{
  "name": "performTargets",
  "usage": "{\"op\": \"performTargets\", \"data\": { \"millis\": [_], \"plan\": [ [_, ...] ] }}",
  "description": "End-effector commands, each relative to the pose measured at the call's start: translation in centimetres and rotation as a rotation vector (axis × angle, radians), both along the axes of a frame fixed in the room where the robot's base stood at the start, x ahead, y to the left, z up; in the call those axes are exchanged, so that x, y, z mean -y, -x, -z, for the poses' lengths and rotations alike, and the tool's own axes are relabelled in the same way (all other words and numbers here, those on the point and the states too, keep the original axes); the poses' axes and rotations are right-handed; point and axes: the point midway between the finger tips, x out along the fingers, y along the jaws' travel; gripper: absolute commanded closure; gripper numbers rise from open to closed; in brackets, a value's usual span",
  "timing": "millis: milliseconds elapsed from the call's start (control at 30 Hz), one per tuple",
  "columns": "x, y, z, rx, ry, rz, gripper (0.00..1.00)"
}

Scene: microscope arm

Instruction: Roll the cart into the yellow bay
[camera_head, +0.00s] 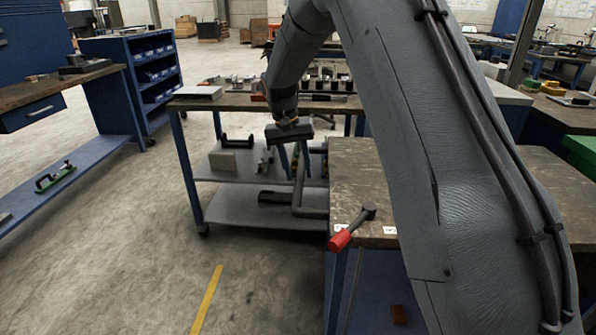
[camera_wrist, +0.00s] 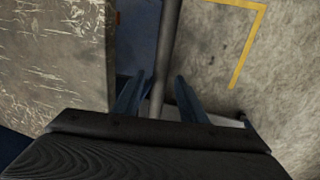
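The cart (camera_head: 190,104) has a worn wooden top, blue legs, lower grey shelves and casters, and stands in the middle of the head view. My gripper (camera_head: 292,172) points down by the cart's near right side. A grey bar (camera_head: 298,194), which looks like a handle, bends there. In the wrist view the bar (camera_wrist: 168,50) runs between the two blue fingers of my gripper (camera_wrist: 159,88). The fingers are apart, with gaps beside the bar. Yellow floor tape (camera_head: 207,300) lies in front of the cart; a yellow corner (camera_wrist: 250,45) shows in the wrist view.
A wooden bench (camera_head: 355,180) with a red-handled tool (camera_head: 342,238) stands close to the right of the bar. A blue bench (camera_head: 30,95) and a shelf rack (camera_head: 150,75) stand at left. The concrete floor between is mostly clear. My arm hides much of the right.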

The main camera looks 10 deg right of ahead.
Motion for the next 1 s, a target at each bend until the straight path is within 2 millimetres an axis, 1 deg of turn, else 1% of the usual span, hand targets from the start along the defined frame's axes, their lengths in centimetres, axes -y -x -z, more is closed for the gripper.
{"op": "performTargets", "data": {
  "millis": [100,333,367,400,567,867,1000],
  "plan": [
    [0.11,0.08,0.51,-0.001,0.001,0.0,0.62],
    [0.14,0.07,0.56,-0.001,0.0,0.0,0.62],
    [0.14,0.06,0.56,0.0,0.0,0.0,0.65],
    [0.14,0.06,0.56,0.0,0.0,0.0,0.72],
    [0.13,0.05,0.54,0.0,0.0,0.0,0.99],
    [0.12,-0.06,0.52,0.0,0.0,0.003,1.0],
    [0.0,-0.55,0.48,0.003,-0.002,0.018,1.0]
  ]
}}
